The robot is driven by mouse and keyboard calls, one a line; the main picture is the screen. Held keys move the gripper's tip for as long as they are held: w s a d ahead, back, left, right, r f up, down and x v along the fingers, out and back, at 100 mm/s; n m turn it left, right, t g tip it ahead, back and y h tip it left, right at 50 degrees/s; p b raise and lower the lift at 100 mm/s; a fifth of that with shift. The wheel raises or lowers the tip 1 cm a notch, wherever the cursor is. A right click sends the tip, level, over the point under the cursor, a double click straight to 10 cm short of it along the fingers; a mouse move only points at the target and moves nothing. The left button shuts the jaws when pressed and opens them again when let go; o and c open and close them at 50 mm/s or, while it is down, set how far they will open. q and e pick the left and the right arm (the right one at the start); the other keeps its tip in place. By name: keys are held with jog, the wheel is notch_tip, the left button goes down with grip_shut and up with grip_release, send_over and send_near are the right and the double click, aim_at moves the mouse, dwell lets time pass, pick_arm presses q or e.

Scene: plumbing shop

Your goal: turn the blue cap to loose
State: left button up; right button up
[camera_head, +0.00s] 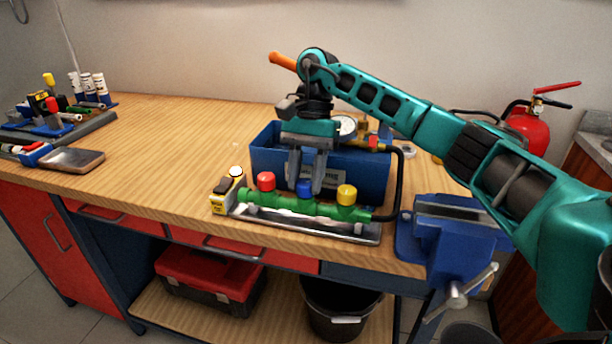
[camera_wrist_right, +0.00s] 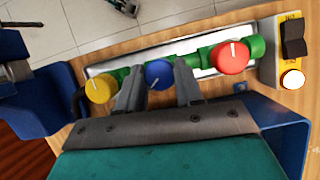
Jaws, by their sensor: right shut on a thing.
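The blue cap (camera_head: 304,188) is the middle one of three caps on a green pipe manifold (camera_head: 330,209) on a metal base at the bench's front edge. It also shows in the right wrist view (camera_wrist_right: 159,74), with a pale mark line on its top. My right gripper (camera_head: 305,184) points down from above, its fingers on both sides of the blue cap and shut on it. In the right wrist view the fingers (camera_wrist_right: 158,92) flank the cap. A red cap (camera_head: 266,181) stands left of it and a yellow cap (camera_head: 346,195) right of it. My left gripper is not in view.
A blue open box (camera_head: 268,158) with a gauge (camera_head: 347,126) stands right behind the manifold. A yellow switch box (camera_head: 227,190) is at its left end, and a blue vise (camera_head: 452,235) at the right.

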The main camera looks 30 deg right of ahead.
dwell(0.3)
jog(key=o, duration=1)
jog(key=shift+o, duration=0.2)
jog(key=shift+r, duration=0.1)
jog(key=p+v, duration=0.4)
jog(key=v, duration=0.8)
jog(key=shift+r, duration=0.35)
jog(key=shift+w, duration=0.1)
